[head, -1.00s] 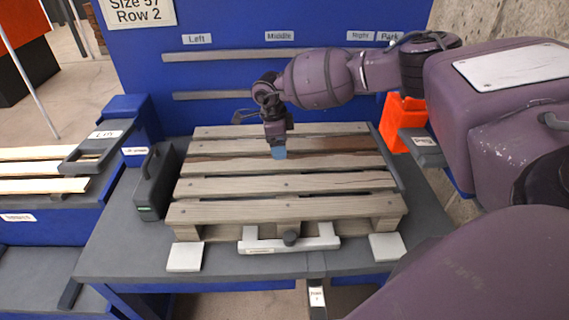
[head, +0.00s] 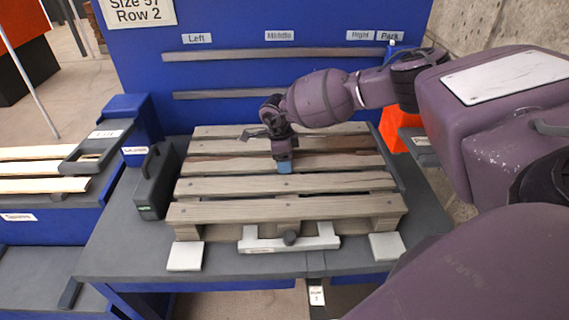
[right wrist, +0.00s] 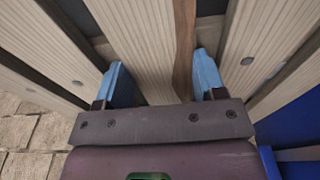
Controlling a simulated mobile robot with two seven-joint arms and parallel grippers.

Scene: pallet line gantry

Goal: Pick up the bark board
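The bark board (right wrist: 138,35) is a pale wooden slat with a dark brown bark strip along one edge in the right wrist view. In the head view it appears to be the brownish slat (head: 225,167) in the middle of the pallet (head: 287,211). My right gripper (head: 285,168) points down over this slat. In the right wrist view my right gripper (right wrist: 160,68) is open, with one blue finger on each side of the board. Whether the fingers touch it cannot be told. My left gripper is not in view.
A dark case (head: 157,181) stands left of the pallet on the grey table (head: 120,235). Pale boards (head: 40,169) lie on the left station. A blue panel (head: 250,60) rises behind.

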